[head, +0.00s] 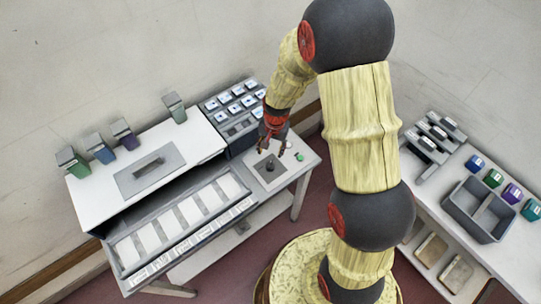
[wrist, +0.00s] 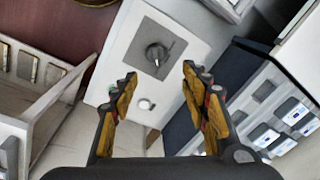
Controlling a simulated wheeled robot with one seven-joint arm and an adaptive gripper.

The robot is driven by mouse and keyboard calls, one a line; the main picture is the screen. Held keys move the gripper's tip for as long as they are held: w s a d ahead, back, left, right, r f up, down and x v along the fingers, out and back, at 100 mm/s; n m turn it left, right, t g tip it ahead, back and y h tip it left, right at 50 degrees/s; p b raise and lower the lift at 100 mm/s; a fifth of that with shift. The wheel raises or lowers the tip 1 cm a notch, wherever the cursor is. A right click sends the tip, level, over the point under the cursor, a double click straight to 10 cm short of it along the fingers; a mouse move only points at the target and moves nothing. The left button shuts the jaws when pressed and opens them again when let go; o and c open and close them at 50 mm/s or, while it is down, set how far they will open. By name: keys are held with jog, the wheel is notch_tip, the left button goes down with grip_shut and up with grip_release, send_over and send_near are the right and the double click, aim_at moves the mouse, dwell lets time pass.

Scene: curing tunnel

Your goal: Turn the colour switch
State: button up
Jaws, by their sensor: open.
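The colour switch appears to be the dark knob (head: 270,167) on a square grey plate (head: 259,176), set in a white panel. In the wrist view the knob (wrist: 156,54) sits on its grey plate (wrist: 172,37), just beyond the fingertips and roughly between them. My gripper (head: 271,150) is above the panel, near the plate's far edge. Its two fingers are spread with nothing between them, as the wrist view of my gripper (wrist: 159,76) also shows. The fingers look apart from the knob. I cannot read any marking on the switch.
A small green button (head: 299,156) sits on the panel right of the switch. A bank of labelled boxes (head: 233,96) stands behind it. A long white machine (head: 90,203) with several containers on top is at left. A side table (head: 519,262) holds a grey bin (head: 471,224) and coloured blocks.

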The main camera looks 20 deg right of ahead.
aim_at(270, 164)
jog(key=f, duration=0.2)
jog(key=f+p, duration=0.1)
jog(key=f, duration=0.1)
jog(key=shift+s+m+g+p, duration=0.2)
jog(key=shift+m+g+p, duration=0.1)
jog(key=shift+m, duration=0.1)
jog(key=f, duration=0.7)
jog(key=shift+w+a+f, duration=0.1)
jog(key=shift+w+f, duration=0.05)
jog(key=shift+w, duration=0.05)
jog(key=shift+c, duration=1.3)
jog(key=c, duration=0.9)
